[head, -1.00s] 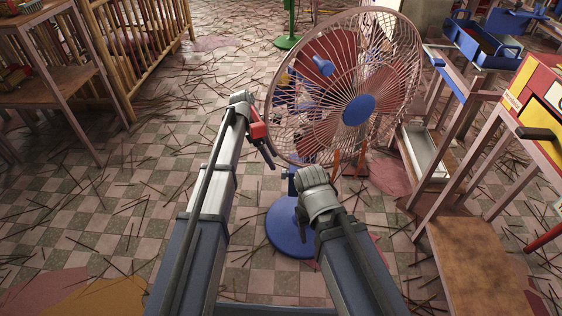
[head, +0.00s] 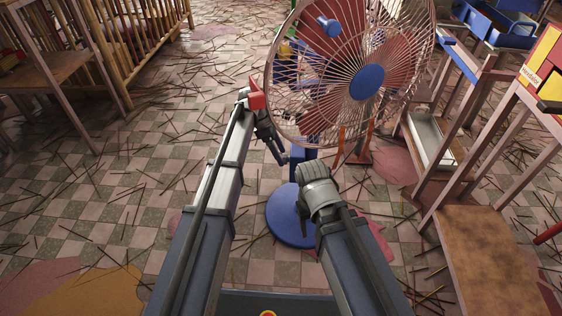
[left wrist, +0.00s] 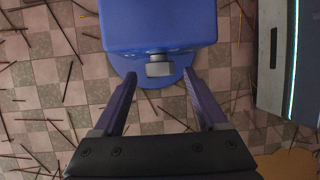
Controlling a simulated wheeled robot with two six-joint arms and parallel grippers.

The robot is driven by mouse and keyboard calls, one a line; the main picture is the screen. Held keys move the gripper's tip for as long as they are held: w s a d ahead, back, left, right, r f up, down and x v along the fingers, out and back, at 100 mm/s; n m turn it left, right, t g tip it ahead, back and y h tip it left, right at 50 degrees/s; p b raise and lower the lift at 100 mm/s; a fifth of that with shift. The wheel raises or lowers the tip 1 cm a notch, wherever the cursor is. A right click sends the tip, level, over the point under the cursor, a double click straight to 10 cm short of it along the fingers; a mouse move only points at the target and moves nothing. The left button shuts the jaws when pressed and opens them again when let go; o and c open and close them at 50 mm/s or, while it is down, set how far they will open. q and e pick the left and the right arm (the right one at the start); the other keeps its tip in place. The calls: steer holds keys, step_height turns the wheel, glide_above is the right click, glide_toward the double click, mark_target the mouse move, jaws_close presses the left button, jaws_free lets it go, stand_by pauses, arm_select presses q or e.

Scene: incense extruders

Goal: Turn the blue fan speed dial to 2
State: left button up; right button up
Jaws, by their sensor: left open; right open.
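The fan (head: 366,82) stands ahead, with a pinkish cage, a blue hub and a round blue base (head: 290,220). In the left wrist view its blue control housing (left wrist: 158,22) fills the top, and a small grey dial (left wrist: 158,67) sticks out of its near face. My left gripper (head: 281,157) is open beside the housing in the head view. In the left wrist view its fingertips (left wrist: 159,76) lie on either side of the dial, with gaps. I cannot tell the depth between them. My right gripper (head: 302,207) is low near the base, mostly hidden by its own wrist.
A wooden bench (head: 488,240) and a pink rack with a metal tray (head: 432,140) stand at the right. A wooden table (head: 45,75) and a slatted crib (head: 130,45) are at the left. Thin sticks litter the checkered floor (head: 110,200).

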arm_select(q)
steer(key=shift+d+f, duration=0.25)
steer(key=shift+f, duration=0.3)
jaws_close()
